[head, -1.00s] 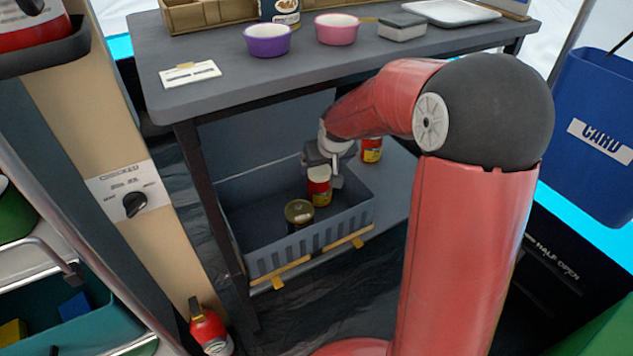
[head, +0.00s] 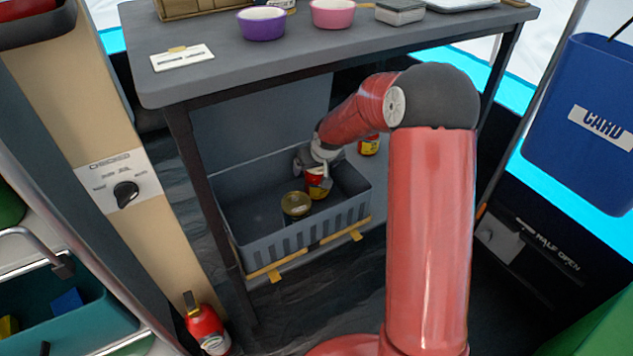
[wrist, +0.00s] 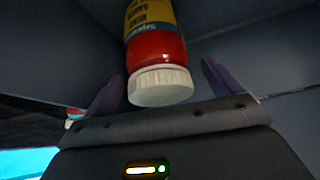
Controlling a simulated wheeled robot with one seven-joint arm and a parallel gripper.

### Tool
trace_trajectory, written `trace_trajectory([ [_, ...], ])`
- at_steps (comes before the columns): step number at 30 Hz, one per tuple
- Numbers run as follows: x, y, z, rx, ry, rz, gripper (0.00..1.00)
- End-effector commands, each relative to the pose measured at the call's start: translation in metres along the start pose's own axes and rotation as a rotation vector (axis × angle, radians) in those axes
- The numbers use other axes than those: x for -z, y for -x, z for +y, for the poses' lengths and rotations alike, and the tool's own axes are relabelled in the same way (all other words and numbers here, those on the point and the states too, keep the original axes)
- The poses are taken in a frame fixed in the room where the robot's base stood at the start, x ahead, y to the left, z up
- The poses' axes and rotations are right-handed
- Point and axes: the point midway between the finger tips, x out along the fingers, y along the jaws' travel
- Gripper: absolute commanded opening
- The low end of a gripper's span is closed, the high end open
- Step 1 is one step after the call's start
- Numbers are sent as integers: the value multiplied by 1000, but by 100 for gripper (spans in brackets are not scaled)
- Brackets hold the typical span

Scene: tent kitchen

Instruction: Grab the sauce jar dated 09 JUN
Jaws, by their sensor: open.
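In the wrist view, the jar (wrist: 157,45) appears upside down, with a white ribbed lid and a yellow label whose date I cannot read. My gripper (head: 318,172) is open above this jar. Its two fingers (wrist: 160,85) show on either side of the lid, apart from it. In the head view my gripper hides the lid.
Another red and yellow jar (head: 369,146) stands behind the crate on the right. The dark tabletop (head: 330,57) spans above the crate, with a purple bowl (head: 262,24) and a pink bowl (head: 332,14). The crate's left part is empty.

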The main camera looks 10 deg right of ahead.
Motion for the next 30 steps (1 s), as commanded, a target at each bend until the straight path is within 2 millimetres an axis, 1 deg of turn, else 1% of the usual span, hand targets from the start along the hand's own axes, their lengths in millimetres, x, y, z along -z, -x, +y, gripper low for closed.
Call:
trace_trajectory([
  [3,0,0,0,0,0,0,91],
  [4,0,1,0,0,0,0,89],
  [24,0,1,0,0,0,0,1],
  [30,2,2,0,-1,0,3,0],
])
